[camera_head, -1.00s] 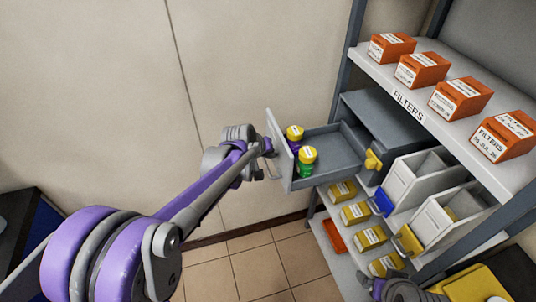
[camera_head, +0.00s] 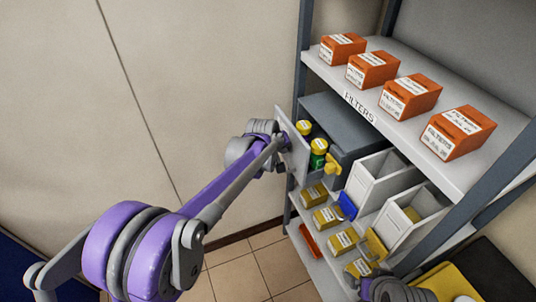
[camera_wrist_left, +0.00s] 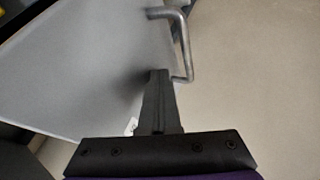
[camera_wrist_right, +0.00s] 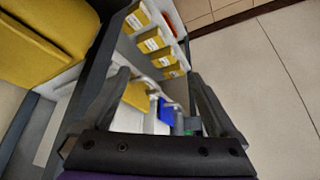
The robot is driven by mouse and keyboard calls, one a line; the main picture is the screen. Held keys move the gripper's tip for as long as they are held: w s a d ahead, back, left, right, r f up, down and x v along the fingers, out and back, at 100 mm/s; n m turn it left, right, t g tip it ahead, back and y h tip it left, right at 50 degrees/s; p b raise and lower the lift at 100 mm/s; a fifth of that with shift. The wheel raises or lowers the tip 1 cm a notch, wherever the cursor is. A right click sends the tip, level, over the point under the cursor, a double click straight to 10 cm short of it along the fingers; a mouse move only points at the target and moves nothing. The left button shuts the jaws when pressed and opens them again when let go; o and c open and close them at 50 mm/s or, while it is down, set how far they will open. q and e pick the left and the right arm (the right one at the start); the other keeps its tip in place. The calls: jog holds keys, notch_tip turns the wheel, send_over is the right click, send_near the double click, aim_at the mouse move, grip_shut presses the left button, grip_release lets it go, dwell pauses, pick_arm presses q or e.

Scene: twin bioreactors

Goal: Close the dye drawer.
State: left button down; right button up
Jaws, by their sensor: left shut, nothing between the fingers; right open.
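The dye drawer (camera_head: 291,156) sticks partly out of its grey cabinet (camera_head: 345,125) on the shelf. Two yellow-capped bottles stand in it: one (camera_head: 304,128) whose body is mostly hidden, and a green one (camera_head: 318,155). My left gripper (camera_head: 283,142) is at the outer face of the drawer front. In the left wrist view its shut, empty fingers (camera_wrist_left: 158,74) meet or nearly meet the pale drawer front (camera_wrist_left: 90,60), beside the bent metal handle (camera_wrist_left: 184,45). My right gripper (camera_wrist_right: 162,92) is open and empty, low at the shelf's near side.
Orange filter boxes (camera_head: 372,69) stand on the top shelf. The wall side on the left is free.

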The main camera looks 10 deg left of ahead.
pick_arm(q)
jog(key=w+d, duration=0.1)
jog(key=d, duration=0.1)
jog(key=w+d, duration=0.3)
jog(key=d, duration=0.1)
jog(key=shift+w+d, duration=0.15)
jog(key=shift+d, duration=0.05)
jog(key=shift+w+d+r, duration=0.1)
jog(key=shift+d+r, duration=0.05)
